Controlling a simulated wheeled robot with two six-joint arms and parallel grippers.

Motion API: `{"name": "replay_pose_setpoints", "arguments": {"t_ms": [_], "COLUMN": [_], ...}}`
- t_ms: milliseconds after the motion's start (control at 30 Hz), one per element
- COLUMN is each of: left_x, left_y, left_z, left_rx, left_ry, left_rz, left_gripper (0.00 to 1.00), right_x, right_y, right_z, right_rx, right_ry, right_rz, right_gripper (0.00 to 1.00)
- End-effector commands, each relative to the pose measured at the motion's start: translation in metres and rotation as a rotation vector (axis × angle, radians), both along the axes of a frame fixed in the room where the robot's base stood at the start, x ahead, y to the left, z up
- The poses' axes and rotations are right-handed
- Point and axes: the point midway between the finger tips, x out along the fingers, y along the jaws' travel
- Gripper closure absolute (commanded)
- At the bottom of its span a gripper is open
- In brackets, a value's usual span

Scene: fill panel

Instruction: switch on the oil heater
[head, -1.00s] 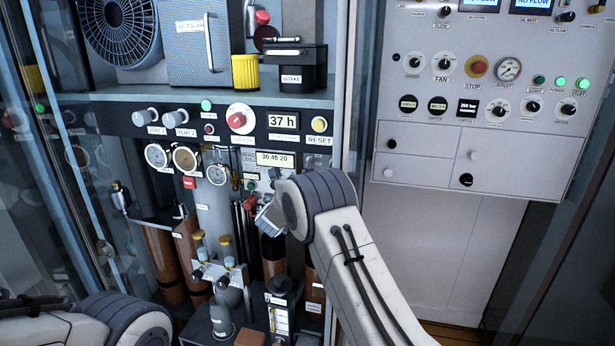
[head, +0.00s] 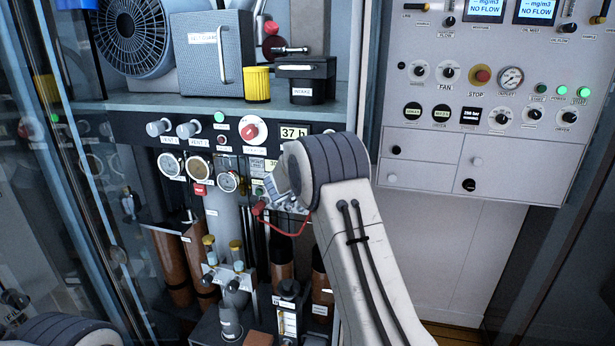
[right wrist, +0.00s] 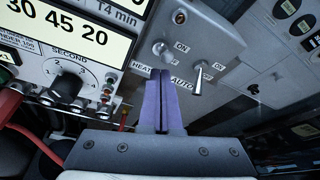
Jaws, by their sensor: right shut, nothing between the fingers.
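In the right wrist view a grey panel carries a small metal toggle switch (right wrist: 160,48) with an ON mark beside it and a partly covered label (right wrist: 140,68) starting with "HEAT" below it. A second toggle (right wrist: 198,82) stands to the right, by an AUTO label. My right gripper (right wrist: 163,76) is shut and empty, its purple fingers just below the first toggle, covering part of its label. I cannot tell whether they touch the panel. In the head view, my right arm hides these switches. My left gripper is out of view.
A timer display (right wrist: 60,30), a SECOND dial (right wrist: 67,85) and a red cable (right wrist: 30,140) lie left of the fingers.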

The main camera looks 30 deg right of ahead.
Motion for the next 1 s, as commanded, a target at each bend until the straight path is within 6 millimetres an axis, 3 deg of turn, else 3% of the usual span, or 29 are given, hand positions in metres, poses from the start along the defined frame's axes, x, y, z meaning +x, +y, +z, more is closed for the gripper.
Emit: {"name": "replay_pose_setpoints", "arguments": {"t_ms": [400,767,1000], "left_x": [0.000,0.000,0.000], "left_y": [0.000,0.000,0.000], "left_z": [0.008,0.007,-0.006], "left_rx": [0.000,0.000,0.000], "left_ry": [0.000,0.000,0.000], "left_rz": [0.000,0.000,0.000], "left_gripper": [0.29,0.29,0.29], "right_x": [0.000,0.000,-0.018], "right_y": [0.001,0.001,0.024], "right_z": [0.016,0.017,0.024], "right_rx": [-0.001,-0.001,-0.001], "right_ry": [-0.002,-0.002,-0.004], "right_rz": [0.000,0.000,0.004], "right_gripper": [1.00,1.00,1.00]}}
